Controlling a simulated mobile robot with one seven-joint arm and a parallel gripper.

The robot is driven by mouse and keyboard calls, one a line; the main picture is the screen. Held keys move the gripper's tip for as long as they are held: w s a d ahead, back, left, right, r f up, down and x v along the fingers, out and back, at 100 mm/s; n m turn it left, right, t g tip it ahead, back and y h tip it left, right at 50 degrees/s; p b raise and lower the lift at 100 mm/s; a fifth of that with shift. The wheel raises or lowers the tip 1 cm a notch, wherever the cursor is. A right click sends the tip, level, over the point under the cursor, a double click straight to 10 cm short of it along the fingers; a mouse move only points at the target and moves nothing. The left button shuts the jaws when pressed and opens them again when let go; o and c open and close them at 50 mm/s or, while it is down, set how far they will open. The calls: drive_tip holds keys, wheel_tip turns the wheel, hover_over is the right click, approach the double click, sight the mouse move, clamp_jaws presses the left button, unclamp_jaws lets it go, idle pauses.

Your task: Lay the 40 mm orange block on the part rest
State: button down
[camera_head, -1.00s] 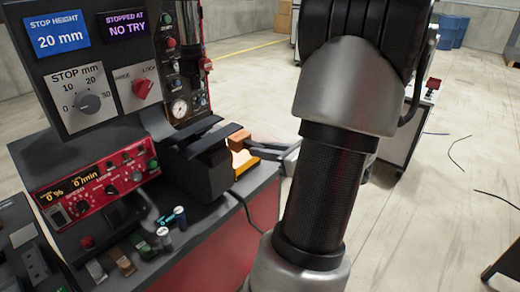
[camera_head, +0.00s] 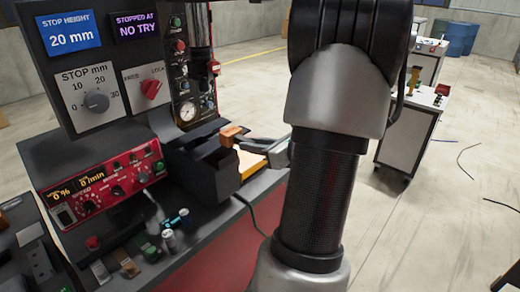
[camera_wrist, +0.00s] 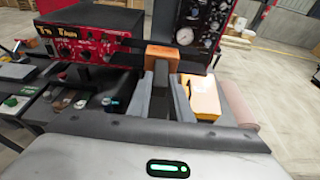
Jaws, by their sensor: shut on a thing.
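The orange block (camera_wrist: 162,57) is between the fingertips of my gripper (camera_wrist: 163,75) in the wrist view. My gripper is shut on it. In the head view the block (camera_head: 232,135) shows at the fingertips, beside the end of the dark track (camera_head: 205,165) on the bench. My arm hides part of the gripper there. A yellow-orange piece (camera_wrist: 201,97) lies right of the fingers in the wrist view and below the gripper in the head view (camera_head: 251,163). I cannot tell whether it is the part rest.
A panel (camera_head: 100,75) with a stop-height display and knobs stands at the left, above a red control box (camera_head: 100,180). Small bottles (camera_head: 168,240) stand at the front of the bench. A gauge column (camera_head: 190,75) rises behind. The floor at the right is mostly open.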

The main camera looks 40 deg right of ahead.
sight(227, 132)
drive_tip(key=shift+w+a+r+b, duration=0.15)
drive_tip(key=shift+w+b, duration=0.1)
drive_tip(key=shift+w, duration=1.5)
drive_tip(key=shift+w+a+f+b, duration=0.1)
drive_tip(key=shift+w+b, duration=0.15)
drive_tip(key=shift+w, duration=1.5)
drive_tip(key=shift+w+a+r+b, duration=0.15)
drive_tip(key=shift+w+b, duration=0.1)
drive_tip(key=shift+w, duration=1.5)
drive_tip(key=shift+f, duration=0.1)
drive_tip(key=shift+f+b, duration=1)
drive_tip(key=c, duration=1.5)
unclamp_jaws()
drive_tip(key=shift+c, duration=0.2)
drive_tip(key=shift+s+f, duration=0.1)
drive_tip(key=shift+f, duration=0.05)
drive_tip(key=v, duration=1.7)
drive_tip(key=shift+s+a, duration=0.1)
